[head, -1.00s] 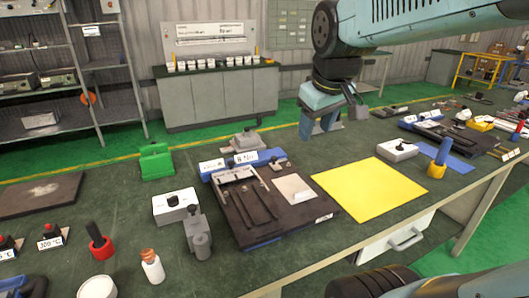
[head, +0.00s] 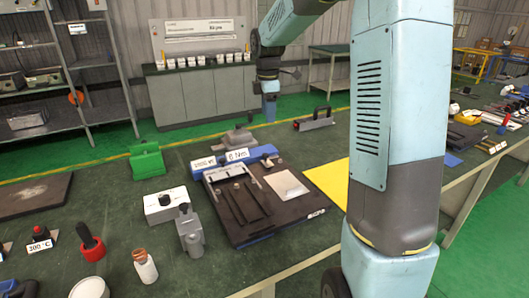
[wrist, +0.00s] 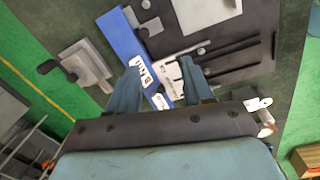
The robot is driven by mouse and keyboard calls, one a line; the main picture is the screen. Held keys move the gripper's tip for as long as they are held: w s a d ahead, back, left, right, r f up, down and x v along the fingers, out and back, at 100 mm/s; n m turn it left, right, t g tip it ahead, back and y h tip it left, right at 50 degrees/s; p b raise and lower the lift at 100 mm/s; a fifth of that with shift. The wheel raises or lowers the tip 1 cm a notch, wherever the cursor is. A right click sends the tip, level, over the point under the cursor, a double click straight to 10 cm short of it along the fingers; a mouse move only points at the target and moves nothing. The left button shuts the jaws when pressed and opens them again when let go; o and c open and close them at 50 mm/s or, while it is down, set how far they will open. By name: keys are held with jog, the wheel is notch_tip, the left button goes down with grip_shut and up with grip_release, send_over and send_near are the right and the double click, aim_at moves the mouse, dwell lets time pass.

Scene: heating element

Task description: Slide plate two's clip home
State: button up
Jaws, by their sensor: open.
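A dark plate (head: 270,215) lies on the green bench with a blue bar (head: 205,172) along its back, labelled "8 N·m". A silver bracket-like clip (head: 228,172) sits at the plate's back left, beside two dark rods. I cannot tell whether this is plate two or how far the clip is seated. My gripper (head: 269,108) is raised beyond the plate's back, open and empty. In the wrist view the open fingers (wrist: 160,82) point towards the blue bar (wrist: 128,45) and plate (wrist: 235,55), apart from them; the bracket shows partly behind a finger.
A grey block with a knob (head: 237,138) and a green block (head: 147,160) stand behind the plate. A handled tool (head: 315,121) lies near the bench's back edge. A white box (head: 171,205) and grey clamp (head: 190,235) stand left. My arm hides part of the yellow sheet (head: 328,178).

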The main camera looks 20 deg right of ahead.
aim_at(265, 154)
jog(key=w+f+n, duration=0.1)
jog(key=f, duration=0.5)
jog(key=w+f+n, duration=0.1)
jog(key=w+f, duration=0.1)
jog(key=f, duration=0.4)
jog(key=w+f, duration=0.2)
jog(key=f, duration=0.4)
jog(key=shift+d+f+n+g, duration=0.1)
jog(key=shift+d+n+g, duration=0.2)
jog(key=shift+n, duration=0.1)
grip_shut()
